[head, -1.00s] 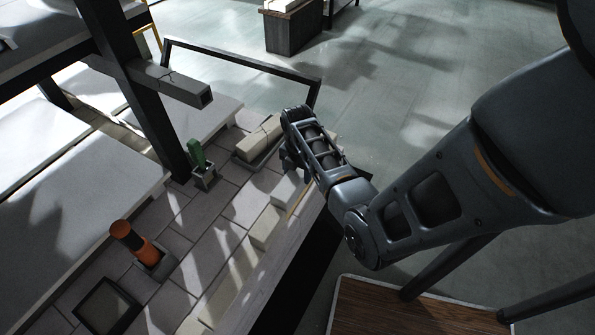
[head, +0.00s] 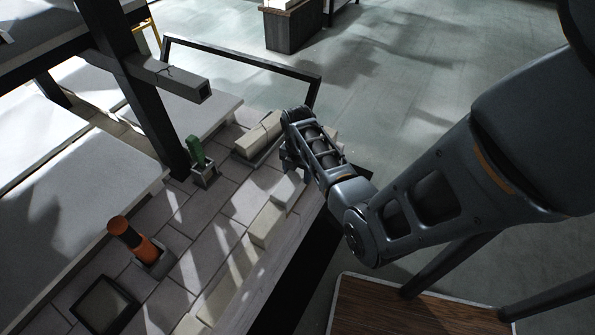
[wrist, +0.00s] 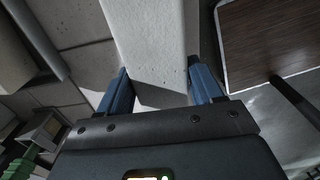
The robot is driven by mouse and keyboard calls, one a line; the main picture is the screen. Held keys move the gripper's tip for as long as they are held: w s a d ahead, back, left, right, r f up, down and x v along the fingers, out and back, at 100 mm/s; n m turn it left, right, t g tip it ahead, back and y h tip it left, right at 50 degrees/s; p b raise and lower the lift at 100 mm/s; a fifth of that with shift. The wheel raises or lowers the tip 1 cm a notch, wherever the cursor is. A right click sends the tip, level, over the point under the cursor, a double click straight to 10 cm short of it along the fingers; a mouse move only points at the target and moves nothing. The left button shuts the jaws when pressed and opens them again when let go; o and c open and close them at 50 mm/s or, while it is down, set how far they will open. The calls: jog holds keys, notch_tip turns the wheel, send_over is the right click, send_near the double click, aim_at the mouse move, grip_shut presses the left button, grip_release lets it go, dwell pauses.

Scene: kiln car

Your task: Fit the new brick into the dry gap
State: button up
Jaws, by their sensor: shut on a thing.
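My gripper (head: 289,163) is over the kiln car's near edge at its far end. In the wrist view its blue fingers (wrist: 163,92) are shut on a long pale brick (wrist: 152,45), one on each side. In the head view a pale block (head: 288,190) shows just below the fingers; I cannot tell whether it is the held brick. A row of pale edge bricks (head: 267,225) runs along the car's near edge, and another edge block (head: 328,138) shows behind my gripper. The dry gap cannot be made out; my gripper and the brick hide part of the row.
A beige brick (head: 258,135) lies in a tray left of my gripper. A green-handled tool (head: 196,150) and an orange and black tool (head: 135,240) stand in holders on the paved deck. A dark square tray (head: 105,305) is at lower left. A black post (head: 145,100) rises beyond.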

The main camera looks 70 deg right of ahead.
jog(key=shift+f+b, duration=0.55)
jog(key=shift+f, duration=0.25)
dwell(0.4)
jog(key=o, duration=1.4)
jog(key=shift+f, duration=0.1)
jog(key=shift+r+p, duration=2.75)
jog(key=shift+r, duration=0.05)
jog(key=shift+r+p, duration=0.3)
jog(key=shift+r, duration=0.95)
jog(key=shift+r, duration=3.9)
